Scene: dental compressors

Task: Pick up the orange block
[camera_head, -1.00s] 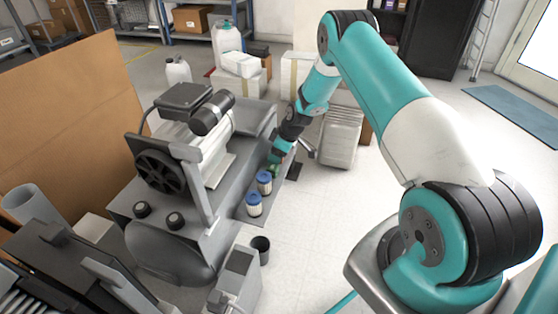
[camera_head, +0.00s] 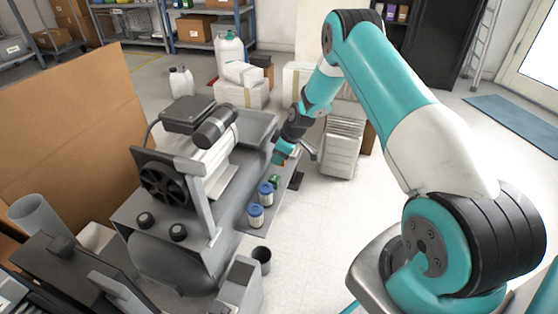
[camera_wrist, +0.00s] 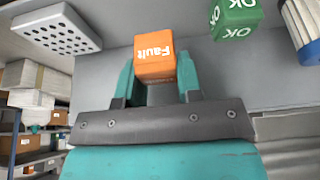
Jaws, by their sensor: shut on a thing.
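The orange block (camera_wrist: 154,58), marked "Fault", sits between the two teal fingers of my gripper (camera_wrist: 156,74) in the wrist view. The fingers are shut on its sides. In the head view my gripper (camera_head: 279,157) is above the grey ledge (camera_head: 243,222) beside the compressor, and I cannot make out the orange block there. A green block (camera_wrist: 236,17) marked "OK" lies to the right of the orange one, apart from it. It also shows in the head view (camera_head: 274,180), below my gripper.
Two blue-topped filters (camera_head: 256,214) stand on the ledge near the green block; one (camera_wrist: 303,28) is at the wrist view's right edge. The compressor (camera_head: 180,225) is left of my gripper. A perforated white box (camera_wrist: 58,29) is at the wrist view's upper left. Floor to the right is open.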

